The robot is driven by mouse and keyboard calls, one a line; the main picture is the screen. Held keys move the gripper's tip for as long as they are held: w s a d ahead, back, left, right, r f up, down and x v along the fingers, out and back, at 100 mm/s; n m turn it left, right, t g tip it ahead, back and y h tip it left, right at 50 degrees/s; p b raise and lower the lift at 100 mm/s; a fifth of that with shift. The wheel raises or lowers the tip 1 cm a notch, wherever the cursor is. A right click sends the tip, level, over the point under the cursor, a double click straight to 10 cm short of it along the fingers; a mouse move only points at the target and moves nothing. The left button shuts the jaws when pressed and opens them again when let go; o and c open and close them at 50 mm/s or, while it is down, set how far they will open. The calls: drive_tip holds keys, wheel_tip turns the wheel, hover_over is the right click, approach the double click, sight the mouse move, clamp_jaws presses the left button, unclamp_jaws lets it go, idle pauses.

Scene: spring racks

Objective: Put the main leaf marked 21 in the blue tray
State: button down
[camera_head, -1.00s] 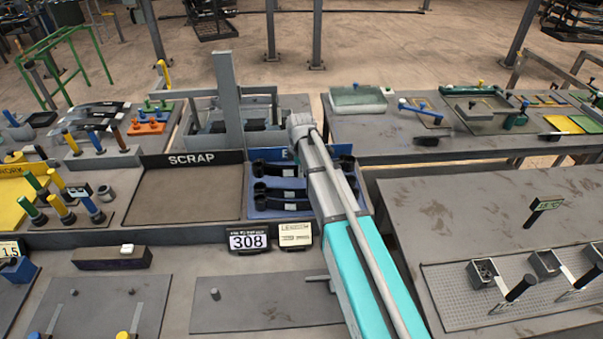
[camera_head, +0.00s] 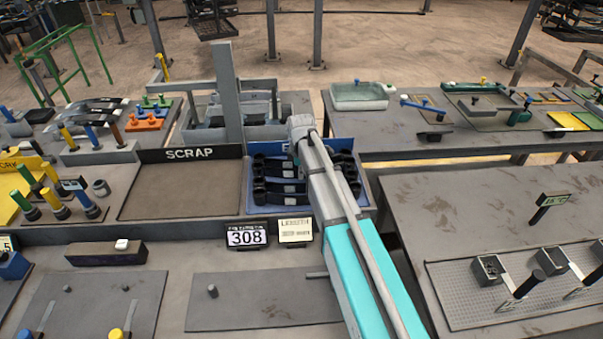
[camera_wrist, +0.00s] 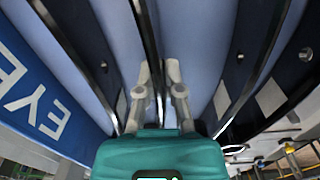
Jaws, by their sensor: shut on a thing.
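The blue tray (camera_head: 251,188) lies on the bench right of the scrap tray. Several dark curved leaves (camera_head: 280,187) lie across it, partly hidden by my arm. My gripper shows in the wrist view (camera_wrist: 159,76), its fingers pointing down among the leaves, over the tray's blue surface. They are shut on a thin dark leaf (camera_wrist: 149,40), seen nearly edge-on between them. Other leaves run alongside on both sides. In the head view my arm hides the fingertips. I cannot read the number 21 on any leaf.
The brown-floored scrap tray (camera_head: 180,190) is empty. A grey upright post (camera_head: 229,100) stands behind the trays. A 308 display (camera_head: 247,235) and a small label card (camera_head: 295,231) stand in front. A grey table (camera_head: 480,200) is at the right.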

drive_tip(key=shift+f, duration=0.2)
idle(0.3)
drive_tip(key=c, duration=0.8)
unclamp_jaws()
drive_tip(key=shift+r, duration=0.15)
drive_tip(key=r+p, duration=1.2)
drive_tip(key=shift+s, duration=0.2)
idle(0.4)
drive_tip(key=s+d+m, duration=0.3)
drive_tip(key=s+m, duration=0.2)
drive_tip(key=s, duration=0.2)
drive_tip(key=s+d+m, duration=0.4)
drive_tip(key=s+m, duration=0.2)
drive_tip(key=s, duration=0.2)
drive_tip(key=s+d+m, duration=0.3)
drive_tip(key=s+m, duration=0.3)
drive_tip(key=s, duration=0.1)
drive_tip(key=shift+s+d, duration=0.2)
drive_tip(key=shift+s, duration=0.15)
